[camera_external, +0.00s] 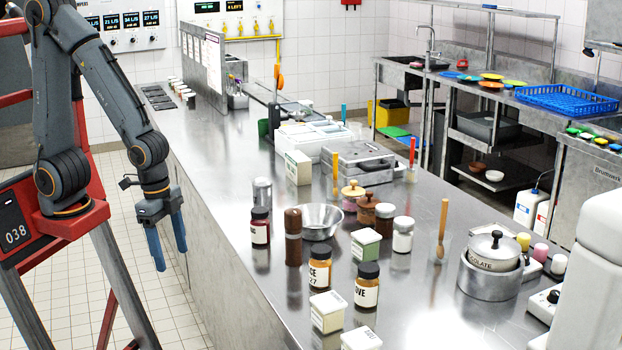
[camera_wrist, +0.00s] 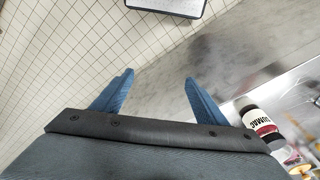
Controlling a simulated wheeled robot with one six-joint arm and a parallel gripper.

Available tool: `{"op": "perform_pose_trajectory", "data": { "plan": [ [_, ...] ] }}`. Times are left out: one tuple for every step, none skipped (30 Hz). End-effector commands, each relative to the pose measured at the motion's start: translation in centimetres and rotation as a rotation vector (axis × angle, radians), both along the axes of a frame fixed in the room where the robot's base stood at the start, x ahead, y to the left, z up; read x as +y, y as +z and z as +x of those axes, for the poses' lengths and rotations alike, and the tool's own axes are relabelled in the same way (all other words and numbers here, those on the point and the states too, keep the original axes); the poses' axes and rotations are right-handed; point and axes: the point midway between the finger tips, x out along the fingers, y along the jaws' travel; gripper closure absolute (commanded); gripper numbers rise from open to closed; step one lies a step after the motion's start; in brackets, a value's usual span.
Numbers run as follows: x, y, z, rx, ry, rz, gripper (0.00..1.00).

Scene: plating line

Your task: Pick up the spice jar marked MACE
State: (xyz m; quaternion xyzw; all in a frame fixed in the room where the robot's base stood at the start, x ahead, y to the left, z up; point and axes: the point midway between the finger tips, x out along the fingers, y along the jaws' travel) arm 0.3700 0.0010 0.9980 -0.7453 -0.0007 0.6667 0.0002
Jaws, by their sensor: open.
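My gripper (camera_external: 171,258) is open and empty, fingers pointing down, left of the steel counter (camera_external: 240,290) and beside its edge. Its blue fingers also show apart in the wrist view (camera_wrist: 159,77). A dark-lidded jar with orange-brown contents (camera_external: 320,268) stands upright on the counter; its label shows "CE" and "27", and the start is turned away, so I cannot confirm MACE. A similar jar in front (camera_external: 367,285) reads "OVE". A jar with dark red contents (camera_external: 260,227) stands nearer the edge; the jar in the wrist view (camera_wrist: 262,125) reads SUMAC.
A tall brown mill (camera_external: 293,238), a steel bowl (camera_external: 320,219) and a green-sided tin (camera_external: 365,246) stand close around the jars. Pale tins (camera_external: 328,312) stand in front. The counter's near left strip is clear.

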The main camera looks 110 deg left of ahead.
Motion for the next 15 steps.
{"op": "perform_pose_trajectory", "data": {
  "plan": [
    [0.0, 1.1, 0.1, -0.008, 0.0, 0.0, 0.33],
    [0.0, 1.6, 0.1, -0.007, 0.0, 0.0, 0.33],
    [0.0, 2.2, 0.1, -0.006, 0.0, 0.0, 0.33],
    [0.0, 2.8, 0.1, -0.007, 0.0, 0.0, 0.33],
    [0.0, 3.4, 0.1, -0.008, 0.0, 0.0, 0.33],
    [0.0, 4.0, 0.1, -0.006, 0.0, 0.0, 0.33],
    [0.0, 4.4, 0.1, -0.007, 0.0, 0.0, 0.33],
    [0.0, 4.9, 0.1, -0.005, 0.0, 0.0, 0.33],
    [0.0, 5.4, 0.1, -0.006, 0.0, 0.0, 0.33],
    [0.0, 5.9, 0.1, -0.005, 0.0, 0.0, 0.33],
    [0.0, 6.3, 0.1, -0.006, 0.0, 0.0, 0.33],
    [0.0, 6.9, 0.1, -0.005, 0.0, 0.0, 0.33],
    [0.0, 7.3, 0.1, -0.005, 0.0, 0.0, 0.33],
    [0.0, 7.7, 0.1, -0.005, 0.0, 0.0, 0.33],
    [0.0, 8.3, 0.1, -0.005, 0.0, 0.0, 0.33]
  ]
}}
